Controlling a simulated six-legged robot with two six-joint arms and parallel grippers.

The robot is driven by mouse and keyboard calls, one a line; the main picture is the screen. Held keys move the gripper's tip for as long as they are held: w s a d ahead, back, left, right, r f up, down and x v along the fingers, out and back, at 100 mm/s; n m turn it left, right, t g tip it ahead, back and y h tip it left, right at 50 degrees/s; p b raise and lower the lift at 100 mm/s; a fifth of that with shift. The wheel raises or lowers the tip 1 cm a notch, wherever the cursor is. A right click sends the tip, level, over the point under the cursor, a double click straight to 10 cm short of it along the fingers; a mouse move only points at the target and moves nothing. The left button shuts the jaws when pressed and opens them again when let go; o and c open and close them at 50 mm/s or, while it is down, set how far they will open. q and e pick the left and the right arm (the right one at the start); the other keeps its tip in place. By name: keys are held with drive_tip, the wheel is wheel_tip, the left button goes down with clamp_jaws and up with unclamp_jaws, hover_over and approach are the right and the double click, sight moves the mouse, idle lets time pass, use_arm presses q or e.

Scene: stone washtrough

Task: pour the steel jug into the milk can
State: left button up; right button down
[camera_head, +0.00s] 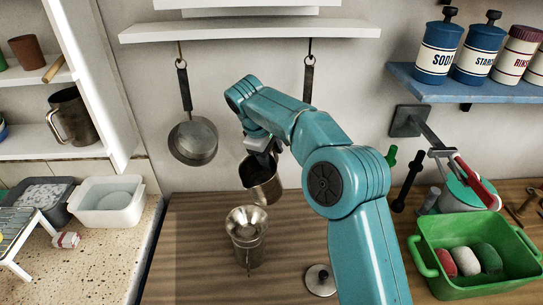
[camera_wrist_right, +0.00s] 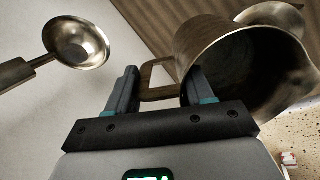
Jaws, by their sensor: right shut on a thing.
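The steel jug (camera_head: 265,187) hangs in the air behind and slightly right of the milk can, apart from it. Its rim slopes, so it looks somewhat tilted; its dark mouth shows, and I see no liquid. My right gripper (camera_head: 268,150) is shut on the jug's handle. In the right wrist view the fingers (camera_wrist_right: 158,82) clasp the handle, with the jug (camera_wrist_right: 235,65) at right. The milk can (camera_head: 248,249) stands upright on the wooden counter with a flared, open mouth. Its mouth also shows behind the jug in the wrist view (camera_wrist_right: 281,15). My left gripper is out of view.
A round lid (camera_head: 320,281) lies right of the can. Pans, one a steel pan (camera_head: 193,140), hang on the wall behind. A green tub (camera_head: 470,285) with cloth-like rolls stands at right. A white basin (camera_head: 107,213) stands at left. The counter left of the can is clear.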

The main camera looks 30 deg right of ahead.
drive_tip(key=shift+w+a+h+b, duration=0.2)
drive_tip(key=shift+h+b, duration=0.1)
drive_tip(key=shift+b, duration=0.5)
drive_tip(key=shift+s+r+t+h+b, duration=0.25)
drive_tip(key=shift+t+h+b, duration=0.05)
drive_tip(key=shift+b, duration=0.1)
drive_tip(key=shift+w+r+b, duration=0.1)
drive_tip(key=shift+b, duration=0.25)
drive_tip(key=shift+r+h, duration=0.15)
drive_tip(key=shift+h, duration=0.15)
drive_tip(key=shift+a, duration=0.1)
